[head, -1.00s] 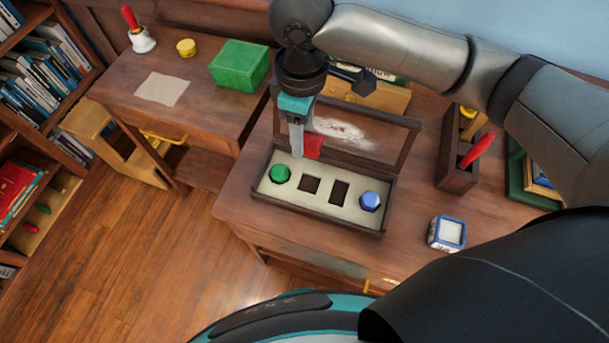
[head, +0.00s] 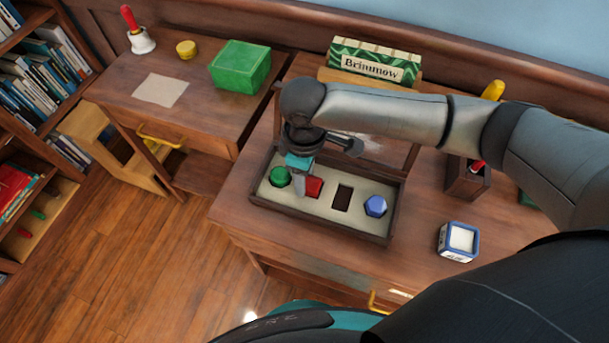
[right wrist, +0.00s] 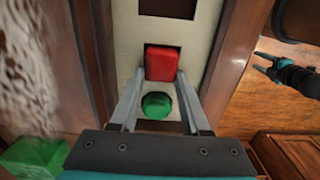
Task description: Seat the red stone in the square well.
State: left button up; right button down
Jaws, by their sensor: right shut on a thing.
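My right gripper (head: 302,190) points down at the tray (head: 278,209) and is shut on the red stone (head: 314,188). In the right wrist view the red stone (right wrist: 162,63) sits between the fingertips, over the square well, with a thin dark strip of the well at its far edge. I cannot tell whether it is fully down. The well is otherwise hidden. A green round stone (head: 280,176) sits beside it, and shows below the fingers in the wrist view (right wrist: 156,105). My left gripper (right wrist: 262,62) shows at the wrist view's right, its fingers apart and empty.
An empty rectangular well (head: 342,197) and a blue stone (head: 375,206) lie to the right in the tray. The tray's raised lid (head: 408,160) stands behind. A small blue-white box (head: 458,241) is at the right. A green box (head: 240,66) stands on the left desk.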

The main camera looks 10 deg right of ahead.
jog(key=shift+c, duration=1.8)
grip_release()
jog(key=shift+r, duration=0.1)
notch_tip(320, 180, up, 12)
jog(key=p, duration=0.3)
